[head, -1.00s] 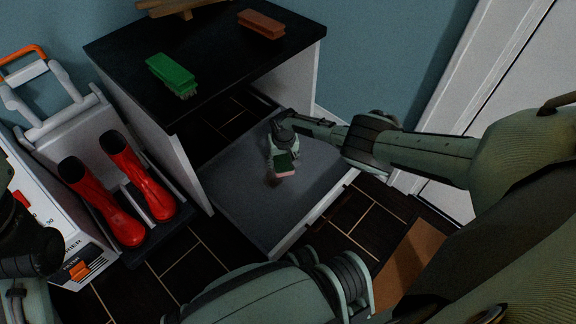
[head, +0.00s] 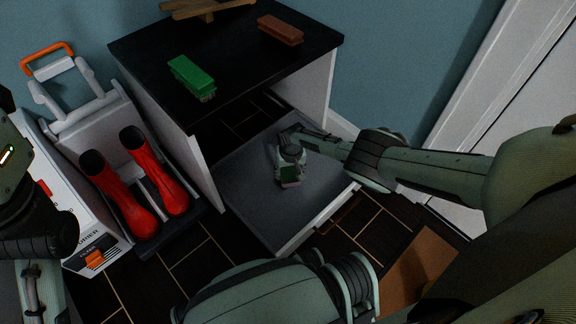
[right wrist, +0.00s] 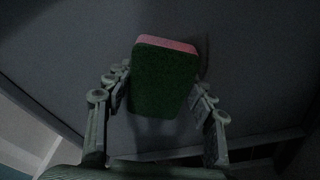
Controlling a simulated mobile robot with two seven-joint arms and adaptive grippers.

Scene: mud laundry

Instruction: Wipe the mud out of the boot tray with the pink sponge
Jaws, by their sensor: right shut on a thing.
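The pink sponge (head: 291,183) has a dark green scouring face. My right gripper (head: 288,168) is shut on it, over the middle of the grey boot tray (head: 250,195). In the right wrist view the sponge (right wrist: 166,80) sits between both fingers of the gripper (right wrist: 162,96), green face toward the camera and pink edge at the far side. It is at or close to the tray surface; exact contact is hidden. I cannot make out mud in the dim tray now.
The tray extends from under a black-topped bench (head: 240,50) carrying a green brush (head: 190,75) and a brown brush (head: 281,30). Red boots (head: 155,170) and a white wheeled machine (head: 62,180) stand left. A brown mat (head: 415,270) lies on the floor right.

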